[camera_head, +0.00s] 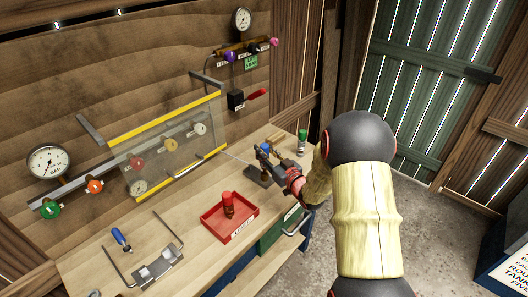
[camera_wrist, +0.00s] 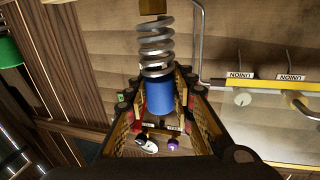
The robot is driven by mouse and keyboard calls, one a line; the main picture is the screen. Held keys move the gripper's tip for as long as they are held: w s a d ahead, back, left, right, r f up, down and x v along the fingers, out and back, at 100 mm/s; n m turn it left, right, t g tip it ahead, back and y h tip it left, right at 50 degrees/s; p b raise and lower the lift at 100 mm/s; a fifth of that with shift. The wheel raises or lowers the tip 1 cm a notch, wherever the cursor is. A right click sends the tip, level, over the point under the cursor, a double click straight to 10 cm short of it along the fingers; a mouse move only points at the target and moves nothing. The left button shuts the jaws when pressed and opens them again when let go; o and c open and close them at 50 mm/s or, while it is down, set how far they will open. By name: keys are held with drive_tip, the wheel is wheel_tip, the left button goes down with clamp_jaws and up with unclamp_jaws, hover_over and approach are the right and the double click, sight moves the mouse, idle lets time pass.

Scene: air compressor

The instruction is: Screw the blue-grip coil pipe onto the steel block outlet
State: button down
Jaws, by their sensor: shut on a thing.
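The coil pipe's blue grip (camera_wrist: 160,96) sits between the fingers of my gripper (camera_wrist: 163,88) in the wrist view, and my gripper is shut on it. The grey metal coil (camera_wrist: 155,45) rises from the grip to a brass-coloured piece (camera_wrist: 152,7) at the top edge. In the head view my gripper (camera_head: 270,158) is over the right part of the bench, with a bit of blue (camera_head: 265,148) showing at its fingers. A dark block (camera_head: 258,178) stands on the bench just below it. I cannot make out the steel block outlet or whether the pipe touches it.
A red tray (camera_head: 217,226) holding a red-brown part lies at front. A clear panel with yellow bars (camera_head: 160,160) covers valves at left. A green-and-white bottle (camera_head: 302,142) stands just right of my gripper. A blue-handled screwdriver (camera_head: 121,239) lies at front left.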

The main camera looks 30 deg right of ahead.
drive_tip(key=shift+f+b, duration=1.15)
drive_tip(key=shift+f, duration=0.05)
idle(0.5)
drive_tip(key=c, duration=1.4)
unclamp_jaws()
drive_tip(key=shift+r, duration=0.1)
drive_tip(key=s, duration=0.8)
drive_tip(key=s+d, duration=0.1)
drive_tip(key=s, duration=0.3)
drive_tip(key=shift+d, duration=0.1)
drive_tip(key=shift+c, duration=0.7)
